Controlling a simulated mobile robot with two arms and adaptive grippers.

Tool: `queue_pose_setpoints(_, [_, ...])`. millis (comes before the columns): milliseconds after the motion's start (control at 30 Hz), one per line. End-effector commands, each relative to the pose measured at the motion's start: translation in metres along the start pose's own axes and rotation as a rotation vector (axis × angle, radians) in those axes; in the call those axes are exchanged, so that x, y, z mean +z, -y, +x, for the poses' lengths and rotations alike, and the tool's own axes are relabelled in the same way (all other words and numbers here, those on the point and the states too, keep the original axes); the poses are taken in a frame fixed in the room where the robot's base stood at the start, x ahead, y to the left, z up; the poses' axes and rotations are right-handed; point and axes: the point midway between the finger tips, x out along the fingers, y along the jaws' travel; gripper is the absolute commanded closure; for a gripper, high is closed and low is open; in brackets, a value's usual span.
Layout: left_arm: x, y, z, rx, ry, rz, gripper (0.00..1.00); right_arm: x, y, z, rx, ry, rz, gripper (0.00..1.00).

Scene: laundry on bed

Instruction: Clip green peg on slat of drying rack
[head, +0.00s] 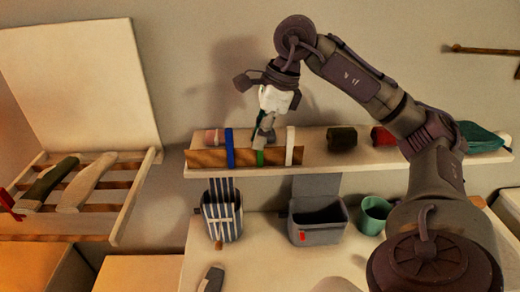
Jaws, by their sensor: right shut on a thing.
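The green peg (260,157) is at a wooden strip (210,158) on the wall shelf, between a blue band-like peg (229,148) and a white one (290,146). My right gripper (264,138) points down from above and is shut on the green peg; its fingers hide the peg's upper part. I cannot tell whether the peg is clear of the strip. The drying rack (152,158), with wooden slats, stands at the left, well apart from the gripper. A dark green cloth (50,178) and a cream cloth (86,184) lie over its slats. My left gripper is not in view.
The shelf (350,160) also holds dark (342,138) and red (381,136) rolled items. Below are a striped bag (222,215), a grey bin (317,225) and a green mug (374,214). A red item (10,204) is at the rack's left edge.

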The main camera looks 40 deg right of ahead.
Motion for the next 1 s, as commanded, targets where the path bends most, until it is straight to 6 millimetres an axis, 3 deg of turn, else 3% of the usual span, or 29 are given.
queue_pose_setpoints(567, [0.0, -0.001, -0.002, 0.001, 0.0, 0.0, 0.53, 0.0, 0.0, -0.001, 0.001, -0.001, 0.0, 1.0])
queue_pose_setpoints(1000, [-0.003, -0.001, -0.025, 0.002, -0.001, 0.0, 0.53, 0.008, 0.0, -0.026, 0.0, 0.0, 0.0, 1.0])
